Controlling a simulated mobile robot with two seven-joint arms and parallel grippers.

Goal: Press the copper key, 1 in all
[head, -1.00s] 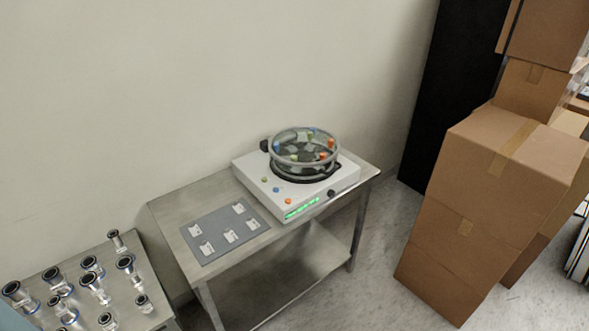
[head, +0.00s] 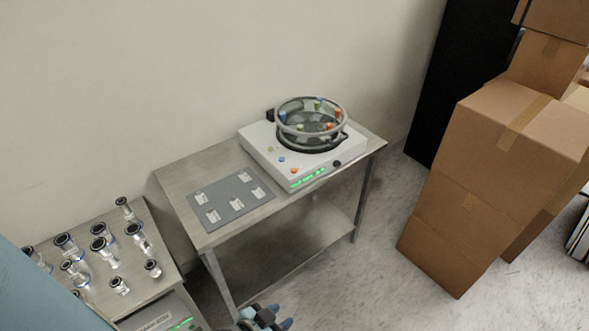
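A white device (head: 262,139) with a round glass bowl (head: 312,125) stands on the steel table. Its top carries a small row of round keys: a pale green one (head: 271,149), a blue one (head: 281,159) and an orange, copper-coloured one (head: 295,169) nearest the front edge. A green display (head: 309,178) glows on its front face. My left gripper (head: 265,315) shows at the bottom edge, below and in front of the table, well apart from the keys. It is partly cut off, and its opening is unclear. My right gripper is not in view.
A grey mat (head: 222,188) with several white labelled pieces lies on the steel table (head: 180,173). A lower metal stand (head: 135,282) at left holds several glass fittings. Stacked cardboard boxes (head: 495,160) stand at right. Open floor (head: 360,275) lies between table and boxes.

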